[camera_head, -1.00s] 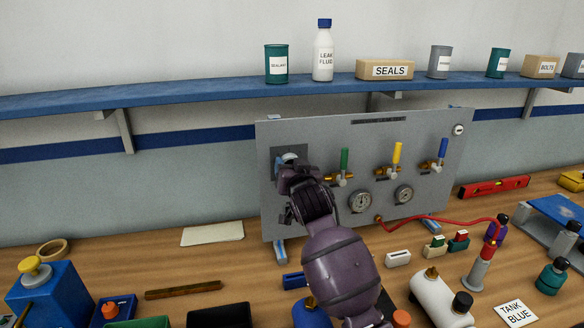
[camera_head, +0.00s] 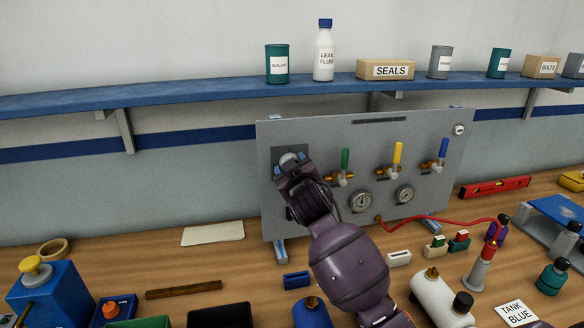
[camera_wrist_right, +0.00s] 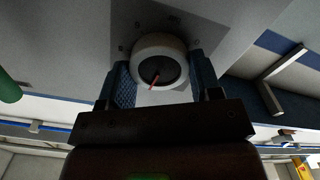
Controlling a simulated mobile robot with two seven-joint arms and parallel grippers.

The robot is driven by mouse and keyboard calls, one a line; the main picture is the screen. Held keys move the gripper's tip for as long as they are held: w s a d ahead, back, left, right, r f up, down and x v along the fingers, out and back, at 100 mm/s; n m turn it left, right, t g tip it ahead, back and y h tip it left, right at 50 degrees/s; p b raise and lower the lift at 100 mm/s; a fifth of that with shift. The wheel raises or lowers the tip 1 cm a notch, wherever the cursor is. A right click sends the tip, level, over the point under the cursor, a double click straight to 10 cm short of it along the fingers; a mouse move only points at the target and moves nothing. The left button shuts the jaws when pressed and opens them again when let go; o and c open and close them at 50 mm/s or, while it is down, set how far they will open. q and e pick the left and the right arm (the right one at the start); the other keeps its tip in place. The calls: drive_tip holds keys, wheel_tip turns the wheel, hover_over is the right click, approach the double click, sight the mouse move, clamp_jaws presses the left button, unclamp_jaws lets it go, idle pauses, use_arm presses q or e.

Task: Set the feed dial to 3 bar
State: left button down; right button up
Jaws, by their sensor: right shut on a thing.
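The feed dial (camera_wrist_right: 160,50) is a round white knob with a dark face and a red pointer. It is mounted at the left of the grey panel (camera_head: 370,145). My right gripper (camera_head: 290,165) covers most of it in the head view. In the right wrist view, my right gripper (camera_wrist_right: 160,85) has its blue-padded fingers on either side of the knob, shut on it. My left gripper is not in view.
Green, yellow and blue valve levers (camera_head: 397,153) and two gauges (camera_head: 361,201) are on the panel right of the dial. A red hose (camera_head: 450,219) runs from the panel. Bottles and blocks crowd the bench's front. A blue shelf (camera_head: 200,95) runs above.

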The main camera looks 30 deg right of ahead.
drive_tip(key=shift+n, duration=0.6)
drive_tip(key=o, duration=0.9)
drive_tip(key=shift+s, duration=0.1)
use_arm(q)
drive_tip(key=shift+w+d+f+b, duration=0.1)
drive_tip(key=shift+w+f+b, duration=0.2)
drive_tip(key=shift+b, duration=0.5)
use_arm(e)
drive_tip(key=v, duration=1)
drive_tip(key=shift+s+a, duration=0.1)
drive_tip(key=shift+s, duration=0.25)
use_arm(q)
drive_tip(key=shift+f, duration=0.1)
